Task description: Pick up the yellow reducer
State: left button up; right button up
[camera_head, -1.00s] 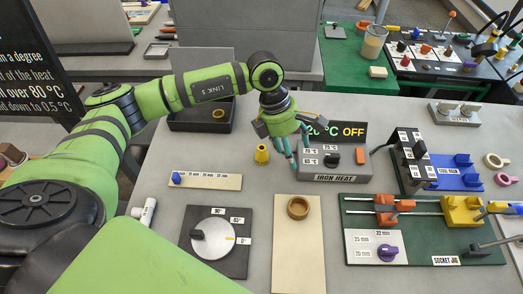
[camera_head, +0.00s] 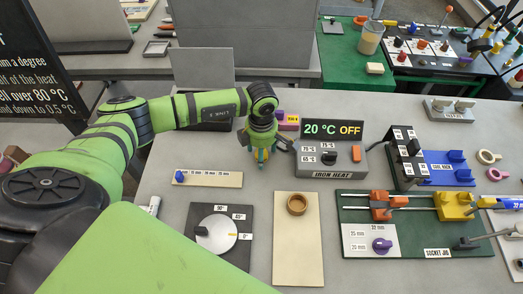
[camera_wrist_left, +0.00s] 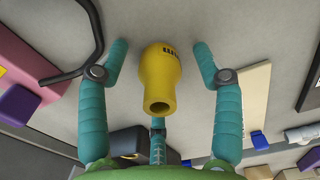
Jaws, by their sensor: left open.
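The yellow reducer (camera_wrist_left: 160,80) stands on the grey bench and shows in the wrist view between the teal fingers of my left gripper (camera_wrist_left: 160,55). Its wide marked end points away and its narrow open end faces the camera. The fingers are spread on both sides with gaps to it, and a third finger is below it in the picture. In the head view my left gripper (camera_head: 260,158) is over the reducer and hides most of it. My right gripper is out of view.
The iron heat box (camera_head: 331,160) with its display stands close to the right of my left gripper. A size strip (camera_head: 215,180) lies to the left, a dial plate (camera_head: 206,263) and a beige board (camera_head: 283,250) are in front. The socket jig (camera_head: 420,235) is at the right.

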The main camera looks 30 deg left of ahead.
pick_arm(q)
jog(key=c, duration=1)
jog(key=shift+c, duration=0.3)
jog(key=shift+r, duration=0.1)
